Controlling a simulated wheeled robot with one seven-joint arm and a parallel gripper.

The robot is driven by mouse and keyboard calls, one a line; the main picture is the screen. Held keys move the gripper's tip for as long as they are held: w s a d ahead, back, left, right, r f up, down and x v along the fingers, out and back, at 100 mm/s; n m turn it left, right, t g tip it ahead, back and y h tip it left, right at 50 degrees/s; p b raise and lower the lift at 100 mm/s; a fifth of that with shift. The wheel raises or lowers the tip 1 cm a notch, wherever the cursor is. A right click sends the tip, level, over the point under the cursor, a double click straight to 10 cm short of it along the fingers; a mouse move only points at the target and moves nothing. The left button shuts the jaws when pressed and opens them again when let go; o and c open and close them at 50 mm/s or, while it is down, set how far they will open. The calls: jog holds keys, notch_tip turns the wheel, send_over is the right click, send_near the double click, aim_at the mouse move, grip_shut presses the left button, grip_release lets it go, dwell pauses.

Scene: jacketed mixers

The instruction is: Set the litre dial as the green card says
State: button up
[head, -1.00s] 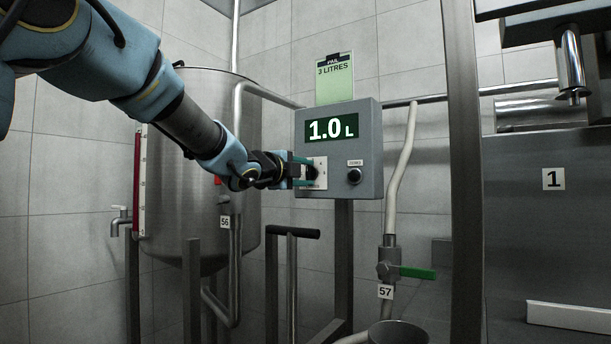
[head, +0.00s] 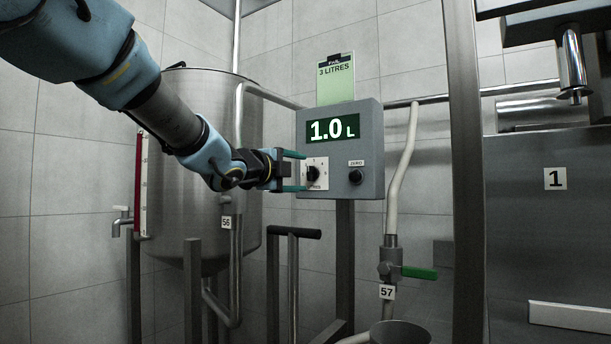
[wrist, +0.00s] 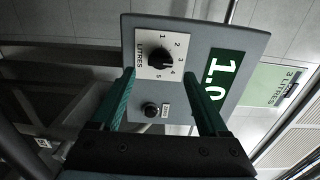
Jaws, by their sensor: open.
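The grey control box (head: 372,140) carries the litre dial (head: 312,173), a black knob on a white plate marked LITRES. The dial also shows in the wrist view (wrist: 160,53), with numbers 1 to 5 around it; its pointer seems to lie toward the 3–4 side, but I cannot read it surely. The green card (head: 335,80) above the box reads 3 LITRES; it also shows in the wrist view (wrist: 270,85). My gripper (head: 298,171) is open and empty, just left of the dial, its fingers apart from the knob.
The green display (head: 333,129) reads 1.0 L. A black ZERO button (head: 355,177) sits right of the dial. A steel tank (head: 195,110) stands behind my arm. A green-handled valve (head: 415,272) is below right, and a steel post (head: 462,180) stands right of the box.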

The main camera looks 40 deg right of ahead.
jog(key=v, duration=0.6)
jog(key=shift+a, duration=0.4)
jog(key=shift+s, duration=0.15)
jog(key=w+a+f+n+t+y, duration=0.2)
jog(key=w+a+f+n+y, duration=0.3)
jog(key=w+a+f+n, duration=0.5)
jog(key=w+a+f+n+t+y, duration=0.3)
jog(key=w+a+f+n+y, duration=0.3)
jog(key=a+f, duration=0.6)
jog(key=s+a+f+n+g+y, duration=0.1)
jog(key=a+f+n+y, duration=0.1)
jog(key=a+f+n, duration=0.45)
jog(key=s+a+f+n+g+y, duration=0.1)
jog(key=s+a+f+g+y, duration=0.15)
jog(key=a, duration=0.65)
jog(key=s+a+f+n+g+y, duration=0.2)
jog(key=s+a+f+n+g, duration=0.3)
jog(key=s+a+f+n, duration=0.65)
notch_tip(320, 180, up, 24)
jog(key=m+p, duration=0.3)
jog(key=p, duration=1.8)
jog(key=shift+d+p, duration=0.35)
